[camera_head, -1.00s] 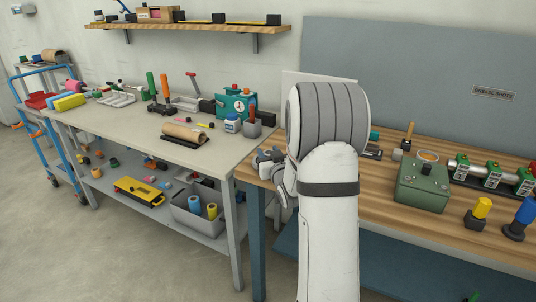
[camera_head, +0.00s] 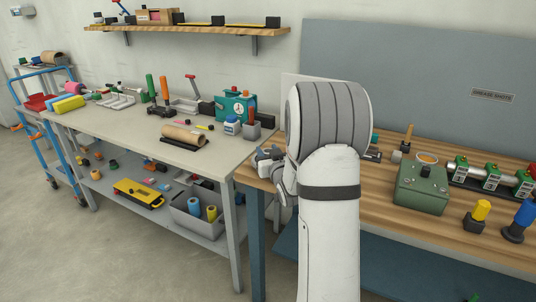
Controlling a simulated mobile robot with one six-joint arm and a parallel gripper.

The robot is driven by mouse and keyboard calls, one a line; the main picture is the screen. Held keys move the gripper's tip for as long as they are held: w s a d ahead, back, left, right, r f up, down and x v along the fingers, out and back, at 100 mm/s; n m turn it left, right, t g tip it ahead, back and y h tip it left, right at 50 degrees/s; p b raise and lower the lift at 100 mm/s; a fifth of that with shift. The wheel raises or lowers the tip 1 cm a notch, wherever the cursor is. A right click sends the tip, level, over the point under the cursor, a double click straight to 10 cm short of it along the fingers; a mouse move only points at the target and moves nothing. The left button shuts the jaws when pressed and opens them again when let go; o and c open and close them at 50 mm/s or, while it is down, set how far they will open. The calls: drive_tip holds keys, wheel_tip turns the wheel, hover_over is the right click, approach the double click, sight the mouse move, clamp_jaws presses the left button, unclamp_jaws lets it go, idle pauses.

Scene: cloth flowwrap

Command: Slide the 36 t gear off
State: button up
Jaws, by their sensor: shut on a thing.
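My white and grey arm (camera_head: 330,185) stands upright in the middle of the head view and blocks what is behind it. Grey wrist parts of mine (camera_head: 269,157) show at its left side, over the near left corner of the wooden bench. The gripper's fingertips are hidden, so I cannot see what is between them. I cannot make out the 36 t gear or the shaft it sits on.
On the wooden bench (camera_head: 400,235), right of my arm, stand a green box (camera_head: 423,190), a rack of green-and-white units (camera_head: 490,177), a yellow-topped tool (camera_head: 480,213) and a blue-topped tool (camera_head: 521,218). A grey table (camera_head: 110,128) with tools stands left.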

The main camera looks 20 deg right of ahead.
drive_tip(key=shift+r+p, duration=0.9)
drive_tip(key=shift+r, duration=1.95)
